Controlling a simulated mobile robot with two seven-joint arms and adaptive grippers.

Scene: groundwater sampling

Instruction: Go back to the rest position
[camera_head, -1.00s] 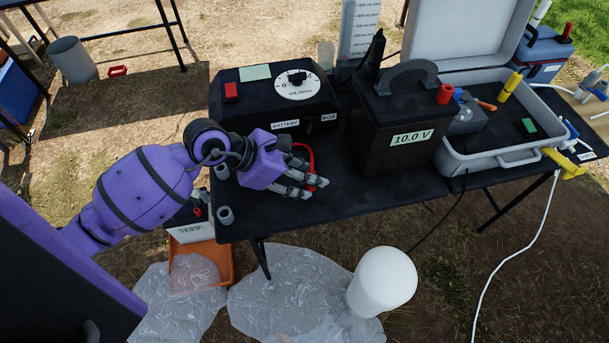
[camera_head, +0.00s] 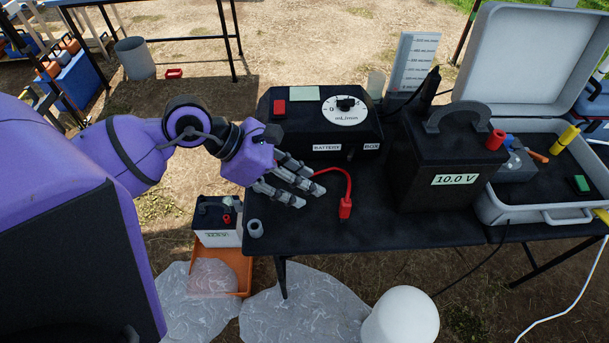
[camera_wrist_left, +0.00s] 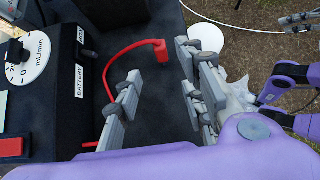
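My left gripper (camera_head: 300,188) is over the left part of the black table (camera_head: 380,228), in front of the battery box (camera_head: 322,125). Its fingers are apart and empty, as the left wrist view (camera_wrist_left: 158,105) also shows. A red cable with a red plug (camera_head: 345,208) lies on the table just right of the fingertips. In the left wrist view the red cable (camera_wrist_left: 150,43) curves beyond the open fingers, and its plug looks apart from them.
A black battery case reading 10.0 V (camera_head: 450,170) and an open grey case (camera_head: 545,215) stand to the right. A grey cup (camera_head: 255,228) is near the table's front left corner. Below are a small battery (camera_head: 217,222), an orange tray (camera_head: 243,270) and a white rounded object (camera_head: 402,318).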

